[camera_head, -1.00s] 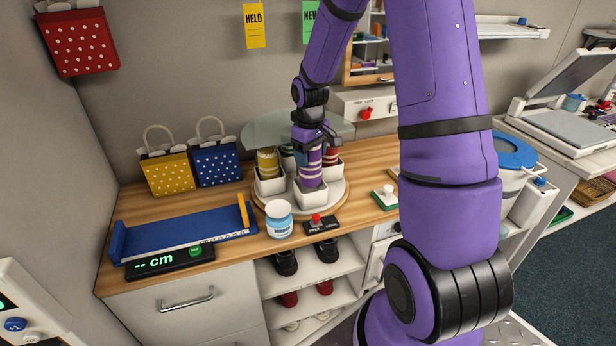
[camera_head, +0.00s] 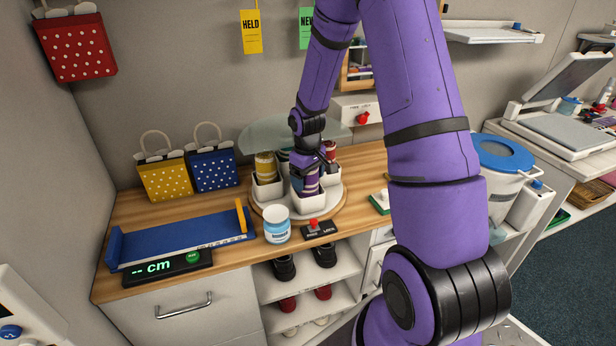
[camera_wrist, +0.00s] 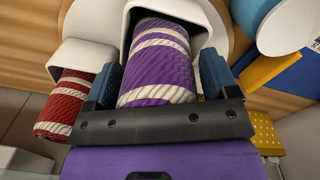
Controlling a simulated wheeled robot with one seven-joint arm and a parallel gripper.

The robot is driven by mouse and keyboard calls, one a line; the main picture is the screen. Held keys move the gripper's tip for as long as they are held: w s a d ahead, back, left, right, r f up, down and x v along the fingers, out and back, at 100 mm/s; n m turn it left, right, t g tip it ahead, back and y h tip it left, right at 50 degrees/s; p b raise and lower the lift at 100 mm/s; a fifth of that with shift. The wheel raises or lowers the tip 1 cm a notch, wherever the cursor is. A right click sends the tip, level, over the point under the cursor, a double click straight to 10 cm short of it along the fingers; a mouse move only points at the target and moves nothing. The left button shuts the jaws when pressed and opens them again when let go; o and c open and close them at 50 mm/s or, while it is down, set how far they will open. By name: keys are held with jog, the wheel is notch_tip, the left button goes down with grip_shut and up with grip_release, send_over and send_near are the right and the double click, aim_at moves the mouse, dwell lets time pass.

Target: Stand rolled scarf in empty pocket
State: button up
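The purple rolled scarf (camera_wrist: 158,62) with cream stripes stands in the front white pocket (camera_head: 308,201) of the round carousel (camera_head: 335,208). Its lower end is inside the pocket, and I cannot see whether it touches the bottom. My gripper (camera_wrist: 160,85) is shut on the scarf's upper part, with a blue pad on each side. In the head view my gripper (camera_head: 306,168) is low over the pocket and hides the scarf's top. A yellow-banded scarf (camera_head: 265,166) stands in the left pocket (camera_head: 268,187). A red scarf (camera_head: 331,152) stands in the right pocket.
A white-blue jar (camera_head: 277,224) and a small panel with a red knob (camera_head: 318,230) stand close in front of the carousel. The blue measuring tray (camera_head: 180,240) and yellow (camera_head: 165,180) and blue (camera_head: 212,170) bags are to the left. A pale translucent panel rises behind.

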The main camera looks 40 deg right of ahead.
jog(key=shift+o, duration=0.7)
jog(key=shift+r, duration=0.1)
notch_tip(320, 180, up, 11)
jog(key=shift+a+r, duration=0.2)
jog(key=shift+r, duration=0.55)
jog(key=s+a+r+m+t, duration=0.1)
jog(key=s+a+r+t, duration=0.1)
jog(key=s+a+r, duration=0.5)
jog(key=s+a+r+t, duration=0.2)
jog(key=s+a+r, duration=0.1)
jog(key=s+r, duration=0.75)
jog(key=s+a+r+m+t, duration=0.1)
jog(key=s+a+r, duration=0.1)
jog(key=s, duration=0.7)
jog(key=shift+a+r, duration=0.2)
jog(key=shift+a, duration=0.15)
